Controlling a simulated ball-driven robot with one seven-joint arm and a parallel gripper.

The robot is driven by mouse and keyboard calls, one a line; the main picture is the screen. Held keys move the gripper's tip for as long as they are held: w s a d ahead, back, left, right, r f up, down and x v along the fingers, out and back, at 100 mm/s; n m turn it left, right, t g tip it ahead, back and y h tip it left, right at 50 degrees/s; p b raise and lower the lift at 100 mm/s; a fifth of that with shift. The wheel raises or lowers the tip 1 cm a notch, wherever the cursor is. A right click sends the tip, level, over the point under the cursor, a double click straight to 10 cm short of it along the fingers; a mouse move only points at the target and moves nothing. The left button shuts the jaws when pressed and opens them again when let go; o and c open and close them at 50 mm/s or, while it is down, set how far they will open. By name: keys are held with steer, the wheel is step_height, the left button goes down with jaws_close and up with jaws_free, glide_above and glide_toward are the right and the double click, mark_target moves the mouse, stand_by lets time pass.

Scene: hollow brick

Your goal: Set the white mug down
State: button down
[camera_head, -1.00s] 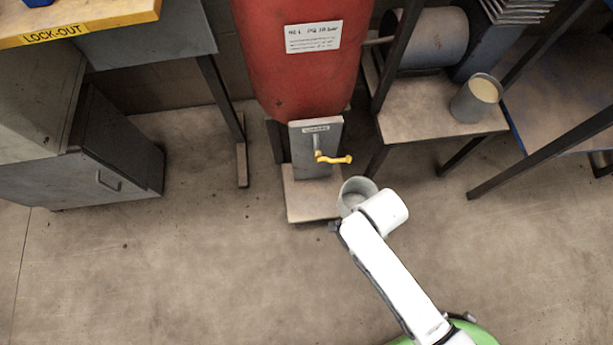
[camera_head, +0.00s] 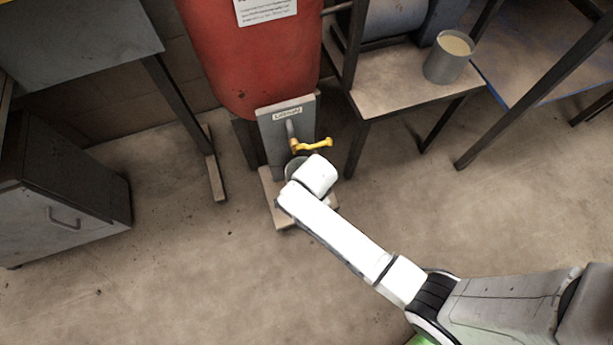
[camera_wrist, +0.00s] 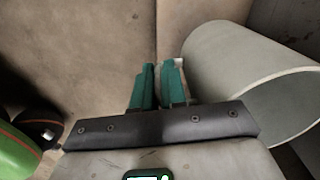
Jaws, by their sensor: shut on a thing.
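The white mug (camera_wrist: 225,75) is large at the right of the wrist view, lying sideways in that picture with its open rim toward the lower right. In the head view the mug (camera_head: 292,168) is mostly hidden behind my white wrist, below the yellow tap handle (camera_head: 312,145). My gripper (camera_wrist: 160,72) has teal fingers nearly together beside the mug's wall, shut on a pale part that looks like its handle. The gripper is hidden in the head view. I cannot tell whether the mug touches the wooden base (camera_head: 270,190) beneath the tap.
A red tank (camera_head: 250,65) stands behind the tap. A grey container with pale contents (camera_head: 447,62) is on a low wooden stand (camera_head: 385,85) at right. A grey cabinet (camera_head: 65,195) is at left. The floor (camera_head: 170,280) in front is clear.

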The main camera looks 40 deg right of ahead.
steer(key=shift+w+a+f+b, duration=0.1)
steer(key=shift+w+f+b, duration=0.3)
steer(key=shift+f, duration=0.5)
steer(key=shift+w+f+b, duration=0.35)
steer(key=shift+f+b, duration=0.2)
steer(key=shift+f, duration=0.4)
steer(key=shift+w+a+f+b, duration=0.1)
steer(key=shift+w+f+b, duration=0.3)
steer(key=shift+f, duration=0.5)
steer(key=shift+s+f, duration=0.1)
steer(key=c, duration=1.2)
jaws_free()
steer(key=r+p, duration=0.6)
steer(key=r, duration=0.6)
steer(key=shift+s+r, duration=0.1)
steer(key=shift+s, duration=0.1)
steer(key=shift+s+d, duration=0.1)
steer(key=s+d+r+n, duration=0.2)
steer(key=s+r+n, duration=0.2)
steer(key=s+n, duration=0.1)
steer(key=s+d+r+n, duration=0.3)
steer(key=s+r+n, duration=0.1)
steer(key=n, duration=0.3)
steer(key=s+d+r+n, duration=0.2)
steer(key=s+r+n, duration=0.2)
steer(key=s+n, duration=0.3)
steer(key=shift+d+r+t, duration=0.3)
steer(key=shift+d+r, duration=0.1)
